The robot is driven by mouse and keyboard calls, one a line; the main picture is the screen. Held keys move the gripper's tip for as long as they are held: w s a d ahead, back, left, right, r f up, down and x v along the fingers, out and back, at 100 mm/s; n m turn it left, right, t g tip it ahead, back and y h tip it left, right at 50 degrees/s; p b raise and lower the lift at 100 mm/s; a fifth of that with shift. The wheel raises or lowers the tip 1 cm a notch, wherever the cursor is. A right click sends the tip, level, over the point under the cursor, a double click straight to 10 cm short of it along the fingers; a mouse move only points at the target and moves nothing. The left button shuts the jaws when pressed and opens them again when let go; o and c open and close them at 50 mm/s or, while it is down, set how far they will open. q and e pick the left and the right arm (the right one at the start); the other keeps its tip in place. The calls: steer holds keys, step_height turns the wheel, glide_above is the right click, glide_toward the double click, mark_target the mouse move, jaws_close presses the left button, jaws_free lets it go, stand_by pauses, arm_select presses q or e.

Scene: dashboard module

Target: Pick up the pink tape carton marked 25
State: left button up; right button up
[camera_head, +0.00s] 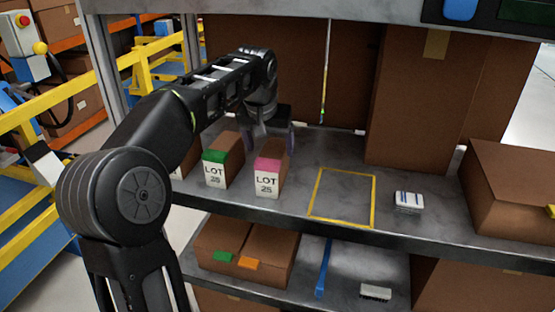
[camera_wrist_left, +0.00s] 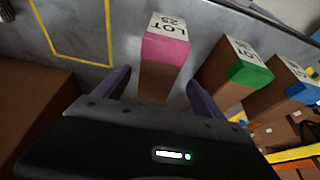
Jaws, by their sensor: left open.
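The pink-taped carton (camera_head: 268,178), a narrow brown box with a white label reading LOT 25, stands on the grey shelf right of a green-taped carton (camera_head: 215,170). The pink-taped carton also shows in the left wrist view (camera_wrist_left: 166,48). My left gripper (camera_head: 275,133) is open at the carton's rear end. In the left wrist view, its two purple fingers (camera_wrist_left: 158,84) are spread to either side of the brown rear part of the carton. I cannot tell whether they touch it or how far down they reach. My right gripper is not in view.
The green-taped carton stands close beside the pink one, with another carton (camera_head: 178,172) partly hidden behind my arm. A yellow-outlined rectangle (camera_head: 343,171) on the shelf is empty. A small white item (camera_head: 408,202) lies right of it. Large brown boxes (camera_head: 420,95) stand behind.

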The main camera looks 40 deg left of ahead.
arm_select(q)
steer(key=shift+w, duration=0.15)
steer(key=shift+s+r, duration=0.1)
steer(key=shift+s, duration=0.1)
steer(key=shift+x, duration=1.35)
steer(key=p+x, duration=0.1)
steer(key=x, duration=0.4)
steer(key=shift+w+d, duration=0.1)
steer(key=shift+w, duration=0.05)
steer(key=shift+f, duration=0.35)
steer(key=shift+c, duration=0.6)
